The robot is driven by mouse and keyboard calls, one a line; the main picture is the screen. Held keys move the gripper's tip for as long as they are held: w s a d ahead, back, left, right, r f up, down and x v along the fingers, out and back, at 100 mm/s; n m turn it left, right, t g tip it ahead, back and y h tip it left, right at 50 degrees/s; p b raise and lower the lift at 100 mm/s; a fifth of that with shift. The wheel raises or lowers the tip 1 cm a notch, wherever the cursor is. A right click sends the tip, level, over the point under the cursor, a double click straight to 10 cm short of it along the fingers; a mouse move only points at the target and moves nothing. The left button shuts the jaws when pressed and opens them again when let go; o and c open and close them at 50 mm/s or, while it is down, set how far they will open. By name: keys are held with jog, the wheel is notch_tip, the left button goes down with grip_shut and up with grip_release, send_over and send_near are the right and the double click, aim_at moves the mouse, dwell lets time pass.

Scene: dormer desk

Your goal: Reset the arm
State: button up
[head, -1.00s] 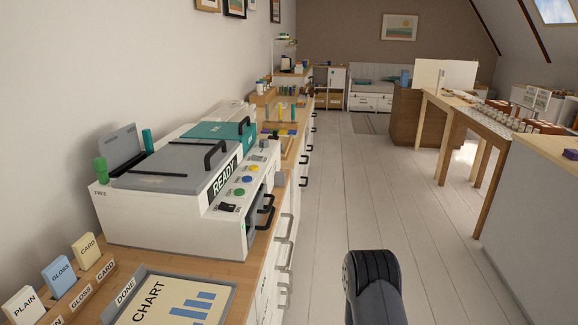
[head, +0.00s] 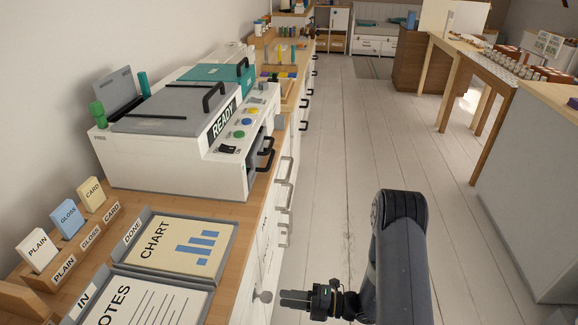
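My arm (head: 398,245) rises at the lower right of the head view, over the floor beside the counter. It bends down to my gripper (head: 284,298), which points left toward the counter front. The gripper is small and seen from the side, so I cannot tell whether its fingers are apart or together. I see nothing held in it. A round knob (head: 265,297) on the counter front is just left of the fingertips in the picture; I cannot tell how far apart they are.
The wooden counter (head: 165,203) runs along the left wall. It bears a white printer (head: 170,170) reading READY, a DONE tray (head: 149,211) with a chart, an IN tray (head: 117,277) with notes, and paper cards in a holder. The floor (head: 365,130) is clear; a grey cabinet (head: 530,190) stands right.

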aim_at(271, 297)
jog(key=a, duration=0.4)
jog(key=w+a, duration=0.1)
jog(key=a, duration=0.1)
jog(key=shift+a+b, duration=0.3)
jog(key=shift+b, duration=0.05)
jog(key=n+b, duration=0.1)
jog(key=n, duration=0.3)
jog(key=shift+d+n+b, duration=0.1)
jog(key=shift+n+b, duration=0.2)
jog(key=shift+b, duration=0.05)
jog(key=n+b, duration=0.2)
jog(key=n, duration=0.2)
jog(key=shift+s, duration=0.1)
jog(key=n+b, duration=0.3)
jog(key=n, duration=0.1)
jog(key=n+b, duration=0.4)
jog(key=n, duration=0.1)
jog(key=shift+s+n, duration=0.1)
jog(key=shift+n, duration=0.2)
jog(key=shift+d+r, duration=0.2)
jog(key=shift+d, duration=0.1)
jog(key=shift+s+d, duration=0.1)
jog(key=shift+d, duration=0.25)
